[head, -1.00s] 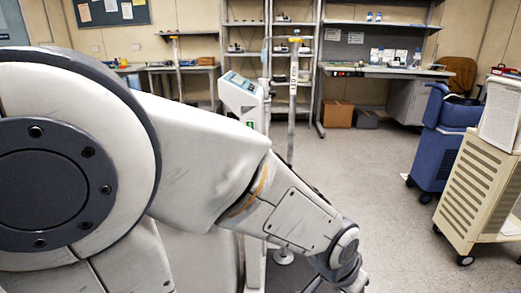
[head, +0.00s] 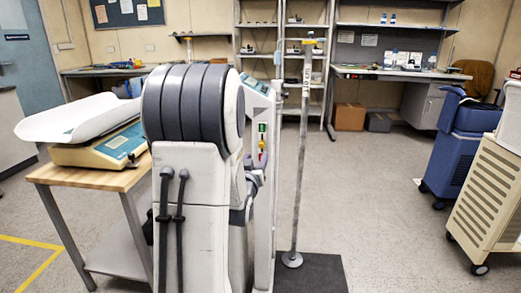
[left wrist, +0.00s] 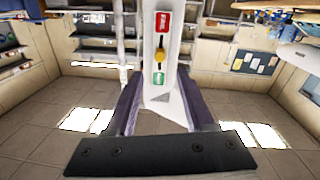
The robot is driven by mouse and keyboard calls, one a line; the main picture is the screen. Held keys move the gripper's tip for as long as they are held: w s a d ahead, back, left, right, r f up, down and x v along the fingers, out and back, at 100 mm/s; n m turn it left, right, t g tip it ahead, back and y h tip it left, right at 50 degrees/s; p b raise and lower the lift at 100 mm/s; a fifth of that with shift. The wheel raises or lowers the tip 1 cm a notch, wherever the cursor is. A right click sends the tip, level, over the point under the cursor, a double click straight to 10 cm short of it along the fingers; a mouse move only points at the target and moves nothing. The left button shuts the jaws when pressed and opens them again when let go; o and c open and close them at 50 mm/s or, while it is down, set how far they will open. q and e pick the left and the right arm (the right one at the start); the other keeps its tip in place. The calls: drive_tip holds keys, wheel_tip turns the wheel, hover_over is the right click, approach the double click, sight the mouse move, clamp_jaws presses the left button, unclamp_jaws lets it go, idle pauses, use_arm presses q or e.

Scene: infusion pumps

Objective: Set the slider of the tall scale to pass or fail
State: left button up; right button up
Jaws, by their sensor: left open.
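The tall scale's white column (head: 264,190) stands right of centre in the head view, partly hidden by my left arm. Its front carries a green label (head: 262,127) above, a yellow slider (head: 262,143) between, and a red label (head: 262,158) below. The left wrist view is upside down: the red label (left wrist: 163,22) shows on top, the slider (left wrist: 159,55) in the middle of its slot, the green label (left wrist: 158,78) below. My left gripper (left wrist: 160,82) is open, its dark fingers reaching toward the column on either side, with nothing held. My right gripper is out of view.
A thin measuring pole (head: 302,150) rises beside the column from a dark platform (head: 310,273). A wooden table (head: 95,177) with a baby scale (head: 100,150) stands at left. A blue cart (head: 450,150) and a beige cart (head: 485,200) stand at right. The floor between is open.

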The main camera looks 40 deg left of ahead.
sight(262, 146)
use_arm(q)
drive_tip(key=x, duration=0.7)
drive_tip(key=shift+w, duration=0.15)
clamp_jaws()
idle(1.2)
